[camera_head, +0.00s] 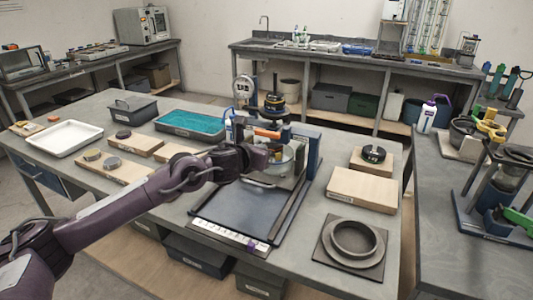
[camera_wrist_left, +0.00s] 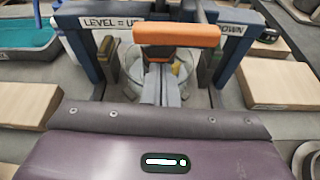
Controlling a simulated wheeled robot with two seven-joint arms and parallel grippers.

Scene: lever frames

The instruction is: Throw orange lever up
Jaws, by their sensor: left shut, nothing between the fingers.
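The orange lever handle (camera_head: 267,133) is a short bar on the dark blue frame (camera_head: 314,150) standing at the back of the black tray on the table. In the left wrist view the orange handle (camera_wrist_left: 177,34) lies level across the middle, in front of the frame's labelled crossbar (camera_wrist_left: 120,22). My left gripper (camera_head: 265,158) is shut and empty, just below the orange handle. In the left wrist view its fingertips (camera_wrist_left: 160,72) lie together, just below the handle in the picture; whether they touch it I cannot tell. My right gripper is not in view.
A glass bowl (camera_head: 283,160) sits inside the frame, behind my gripper. A black tray (camera_head: 235,212) lies in front. Wooden blocks (camera_head: 362,190) and a ring (camera_head: 354,238) stand to the right. A teal-filled tray (camera_head: 192,123) is at the back left.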

